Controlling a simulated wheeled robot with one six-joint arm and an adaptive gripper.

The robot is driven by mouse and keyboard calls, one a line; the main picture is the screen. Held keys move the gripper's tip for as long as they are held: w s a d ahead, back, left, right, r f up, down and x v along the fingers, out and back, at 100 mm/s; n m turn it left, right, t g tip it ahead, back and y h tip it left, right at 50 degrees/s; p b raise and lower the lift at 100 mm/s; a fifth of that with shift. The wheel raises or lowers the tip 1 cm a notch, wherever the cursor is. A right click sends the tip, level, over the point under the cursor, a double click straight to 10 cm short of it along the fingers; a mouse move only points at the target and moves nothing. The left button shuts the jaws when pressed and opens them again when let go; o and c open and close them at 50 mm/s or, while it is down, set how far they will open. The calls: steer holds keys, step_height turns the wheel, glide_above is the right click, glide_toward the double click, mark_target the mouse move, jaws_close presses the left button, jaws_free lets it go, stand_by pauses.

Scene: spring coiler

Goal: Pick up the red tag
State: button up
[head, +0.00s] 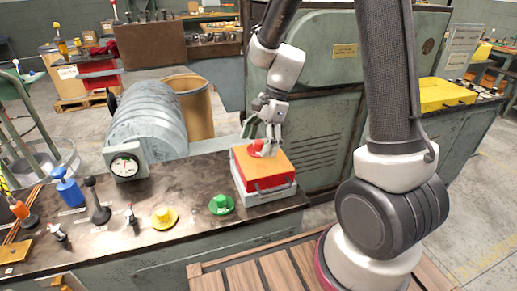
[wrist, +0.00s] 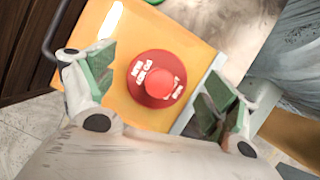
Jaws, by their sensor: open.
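The red tag (wrist: 152,66) is a round red disc with white lettering and a raised round red knob in its middle. It lies on the orange top of a box in the wrist view. In the head view the red tag (head: 257,146) shows small, partly hidden by my gripper. My gripper (head: 268,138) is above the box top there. In the wrist view my gripper (wrist: 158,88) is open, with one green-padded finger on each side of the red tag. The pads look apart from the disc. Nothing is held.
The orange-topped red box (head: 276,164) stands at the right end of the dark bench (head: 110,225). A green tag (head: 221,204) and a yellow tag (head: 164,217) lie left of it. A dial gauge (head: 125,167) and several levers stand further left. A green machine cabinet (head: 322,125) stands close behind the box.

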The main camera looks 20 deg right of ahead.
mark_target(259, 141)
steer(key=c, duration=1.1)
step_height(259, 141, up, 10)
steer(key=shift+r, duration=0.1)
